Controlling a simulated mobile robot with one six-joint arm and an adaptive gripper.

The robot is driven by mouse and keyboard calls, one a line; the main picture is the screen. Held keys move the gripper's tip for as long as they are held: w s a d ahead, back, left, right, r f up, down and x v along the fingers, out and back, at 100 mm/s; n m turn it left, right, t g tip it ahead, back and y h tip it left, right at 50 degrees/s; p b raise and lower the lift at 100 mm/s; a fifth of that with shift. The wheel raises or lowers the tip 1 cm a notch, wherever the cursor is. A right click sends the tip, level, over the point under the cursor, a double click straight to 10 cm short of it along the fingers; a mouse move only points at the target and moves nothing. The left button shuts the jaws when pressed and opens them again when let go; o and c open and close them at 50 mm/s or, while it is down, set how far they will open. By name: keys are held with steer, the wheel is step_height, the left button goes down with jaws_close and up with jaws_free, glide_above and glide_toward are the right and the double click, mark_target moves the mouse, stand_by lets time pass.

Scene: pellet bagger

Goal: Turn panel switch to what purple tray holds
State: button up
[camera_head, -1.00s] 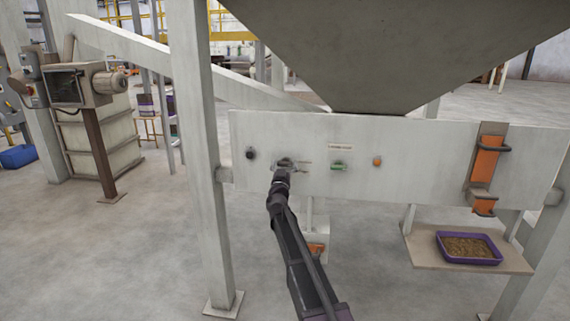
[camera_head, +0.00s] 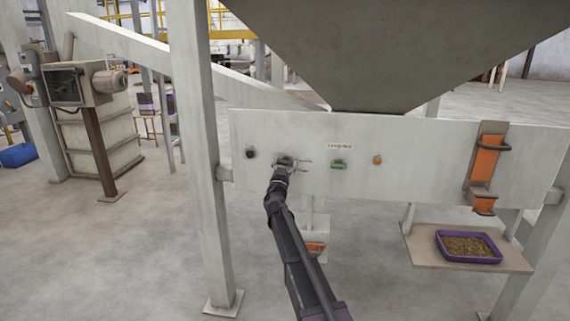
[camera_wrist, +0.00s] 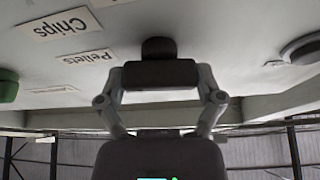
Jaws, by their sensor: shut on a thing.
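The pale panel (camera_head: 410,150) carries a black switch knob (camera_wrist: 158,48), seen at the top middle of the wrist view. My gripper (camera_wrist: 160,73) is shut on this knob; in the head view my gripper (camera_head: 286,162) is against the panel's left part and hides the knob. Labels reading "Chips" (camera_wrist: 67,23) and "Pellets" (camera_wrist: 88,57) appear upside down beside the knob. The knob's pointing direction is not clear. The purple tray (camera_head: 440,236) at lower right holds loose brown-tan bits, too small to name with certainty.
A black knob (camera_head: 251,153) is left of my gripper. A green button (camera_head: 338,164) and an orange one (camera_head: 377,160) are to its right. A post (camera_head: 205,160) stands at left.

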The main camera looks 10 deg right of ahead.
steer(key=m+g+h, duration=0.1)
steer(key=m, duration=0.2)
steer(key=m+h, duration=0.1)
steer(key=m, duration=0.1)
steer(key=shift+w+r+m+g+h+p, duration=0.1)
steer(key=shift+m+g+h+p, duration=0.2)
steer(key=shift+m+g+p, duration=0.1)
steer(key=shift+d+m+g+h+p, duration=0.1)
steer(key=shift+m+g+h+p, duration=0.25)
steer(key=shift+m, duration=0.75)
steer(key=shift+m+g+h+p, duration=0.2)
steer(key=shift+m+g, duration=0.25)
steer(key=shift+m, duration=0.65)
steer(key=o, duration=0.9)
steer(key=shift+c, duration=0.2)
